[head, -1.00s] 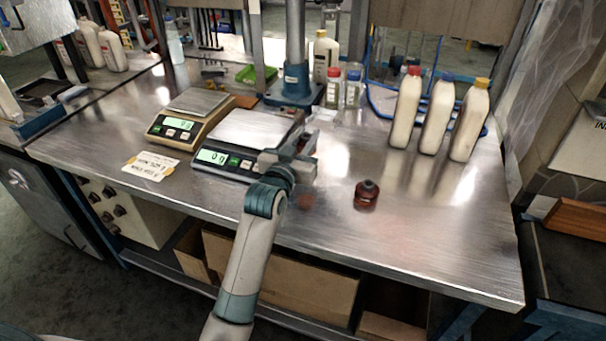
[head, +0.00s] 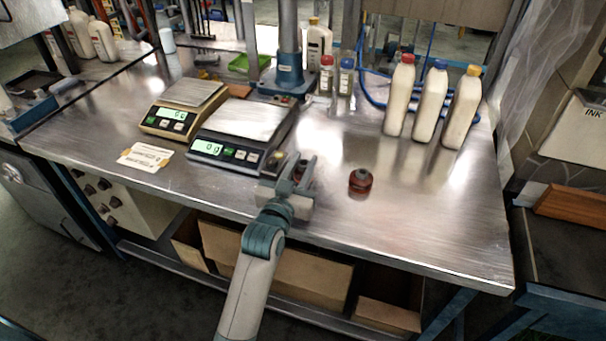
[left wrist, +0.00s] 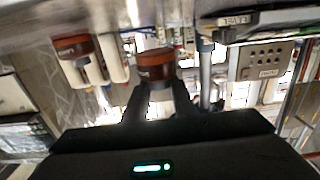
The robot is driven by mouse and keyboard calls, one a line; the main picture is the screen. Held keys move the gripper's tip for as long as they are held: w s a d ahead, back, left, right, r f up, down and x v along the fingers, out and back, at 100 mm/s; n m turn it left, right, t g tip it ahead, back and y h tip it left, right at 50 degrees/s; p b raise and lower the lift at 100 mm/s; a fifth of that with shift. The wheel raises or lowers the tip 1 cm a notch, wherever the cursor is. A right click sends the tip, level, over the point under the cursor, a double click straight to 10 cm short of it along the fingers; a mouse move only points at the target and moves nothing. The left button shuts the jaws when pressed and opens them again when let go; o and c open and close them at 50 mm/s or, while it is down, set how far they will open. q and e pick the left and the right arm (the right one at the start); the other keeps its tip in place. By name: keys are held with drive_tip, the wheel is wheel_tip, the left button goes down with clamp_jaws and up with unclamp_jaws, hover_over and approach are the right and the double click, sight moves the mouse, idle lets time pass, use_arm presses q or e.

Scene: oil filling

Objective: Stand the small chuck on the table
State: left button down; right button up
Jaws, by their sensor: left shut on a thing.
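My left gripper (head: 300,184) is shut on the small chuck (head: 299,174), a dark red-brown piece mostly hidden by the fingers in the head view. In the left wrist view, which is upside down, the small chuck (left wrist: 157,64) shows between the two dark fingers and looks roughly upright. It is at or just above the table (head: 420,225); I cannot tell whether it touches. A second red-brown chuck (head: 361,183) stands on the table to the right of the gripper, apart from it. It also shows in the left wrist view (left wrist: 75,47). My right gripper is not in view.
Two scales, a black one (head: 236,130) and a tan one (head: 182,112), stand left of the gripper. A label card (head: 145,156) lies at front left. Three white bottles (head: 430,104) stand at back right. The table's front right is clear.

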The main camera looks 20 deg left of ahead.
use_arm(q)
drive_tip(key=shift+f, duration=1.75)
drive_tip(key=c, duration=1.5)
unclamp_jaws()
drive_tip(key=shift+f, duration=0.1)
drive_tip(key=shift+o, duration=0.2)
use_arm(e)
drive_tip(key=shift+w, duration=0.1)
use_arm(q)
drive_tip(key=s+b, duration=0.1)
drive_tip(key=s, duration=1)
drive_tip(key=shift+a, duration=0.2)
drive_tip(key=shift+s, duration=0.55)
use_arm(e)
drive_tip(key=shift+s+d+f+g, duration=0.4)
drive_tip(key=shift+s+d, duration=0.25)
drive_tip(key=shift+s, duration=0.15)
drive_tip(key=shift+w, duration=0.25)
